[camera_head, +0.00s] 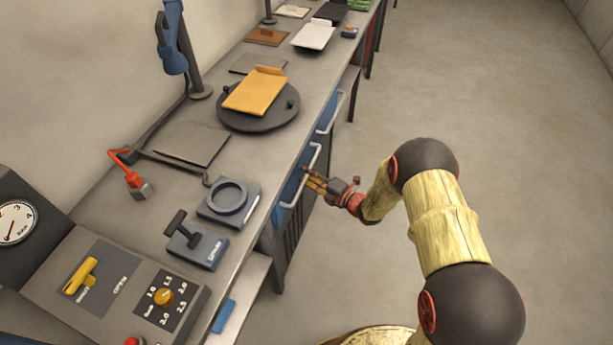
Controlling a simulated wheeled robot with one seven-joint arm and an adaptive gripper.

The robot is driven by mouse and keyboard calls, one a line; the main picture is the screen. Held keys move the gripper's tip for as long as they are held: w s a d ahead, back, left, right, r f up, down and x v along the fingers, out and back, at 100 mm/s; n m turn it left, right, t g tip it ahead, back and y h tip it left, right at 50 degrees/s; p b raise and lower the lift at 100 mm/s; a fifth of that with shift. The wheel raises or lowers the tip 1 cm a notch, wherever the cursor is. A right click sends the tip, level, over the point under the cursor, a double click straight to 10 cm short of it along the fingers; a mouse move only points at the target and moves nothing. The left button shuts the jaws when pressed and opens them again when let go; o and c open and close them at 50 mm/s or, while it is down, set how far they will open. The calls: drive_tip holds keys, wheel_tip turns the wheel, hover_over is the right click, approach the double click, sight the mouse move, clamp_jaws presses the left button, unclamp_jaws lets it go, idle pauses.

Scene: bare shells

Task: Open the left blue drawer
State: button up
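The left blue drawer (289,188) is the nearer of two blue drawers in the front of the long grey workbench. It looks closed, and it has a pale bar handle (299,186). My gripper (307,179) is in front of this drawer, at the handle, with its fingers pointing at the drawer front. The fingers look apart, with nothing seen between them but possibly the handle bar. I cannot tell whether they touch the handle. The other blue drawer (328,112), also with a pale handle, is farther along the bench and looks closed.
The bench top holds a dark round turntable (258,121) with an orange clipboard (256,91), a blue-grey ring fixture (229,202), and a lever box (197,245). A control panel (125,290) stands at the near left. The floor (500,110) right of the bench is clear.

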drive_tip(key=shift+w+a, duration=0.15)
drive_tip(key=shift+c, duration=0.8)
clamp_jaws()
